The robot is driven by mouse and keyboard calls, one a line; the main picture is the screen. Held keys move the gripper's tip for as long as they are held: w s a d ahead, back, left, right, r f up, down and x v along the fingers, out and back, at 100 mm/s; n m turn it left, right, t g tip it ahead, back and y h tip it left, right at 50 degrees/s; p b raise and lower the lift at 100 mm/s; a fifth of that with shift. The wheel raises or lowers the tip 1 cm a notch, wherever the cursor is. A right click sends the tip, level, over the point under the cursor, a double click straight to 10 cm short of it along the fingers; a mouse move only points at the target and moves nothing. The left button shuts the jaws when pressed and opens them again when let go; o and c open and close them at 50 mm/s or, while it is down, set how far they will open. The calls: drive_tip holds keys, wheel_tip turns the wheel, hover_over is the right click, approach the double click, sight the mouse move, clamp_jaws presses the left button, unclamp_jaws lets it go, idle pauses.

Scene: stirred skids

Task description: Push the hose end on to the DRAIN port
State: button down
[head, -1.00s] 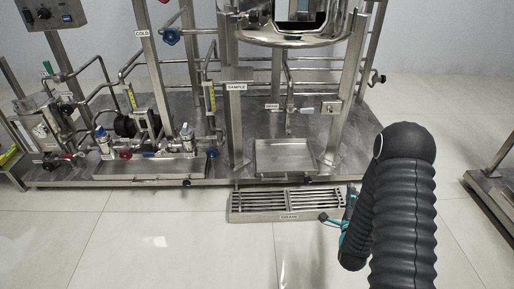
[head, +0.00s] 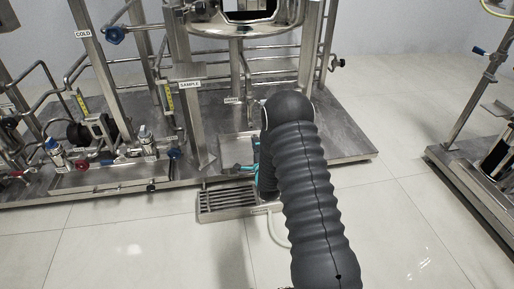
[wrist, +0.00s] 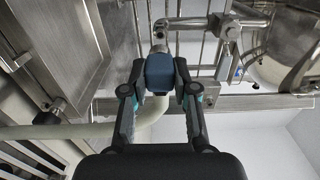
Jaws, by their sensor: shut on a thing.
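My gripper (wrist: 160,85) is shut on the blue cuff (wrist: 159,73) of the hose end, one finger on each side. The pale hose (wrist: 140,117) runs off to the left behind the fingers; part of it shows below my arm in the head view (head: 276,232). Just beyond the cuff is a steel pipe stub (wrist: 158,40) with an elbow, roughly in line with it. Whether they touch, I cannot tell. In the head view my gripper (head: 242,169) is near the tray, mostly hidden by my arm. A small label (head: 232,100) above is too small to read.
A steel tray (head: 232,145) sits on the skid deck. A floor grate (head: 225,199) lies in front of it. A valve with a horizontal pipe (wrist: 228,25) and a large vessel (wrist: 285,60) are near the fingers. Clear floor (head: 400,215) lies to the right.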

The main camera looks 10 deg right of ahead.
sight(254, 136)
drive_tip(key=shift+w, duration=3.1)
drive_tip(key=shift+w, duration=0.8)
drive_tip(key=c, duration=0.5)
unclamp_jaws()
drive_tip(key=s, duration=0.8)
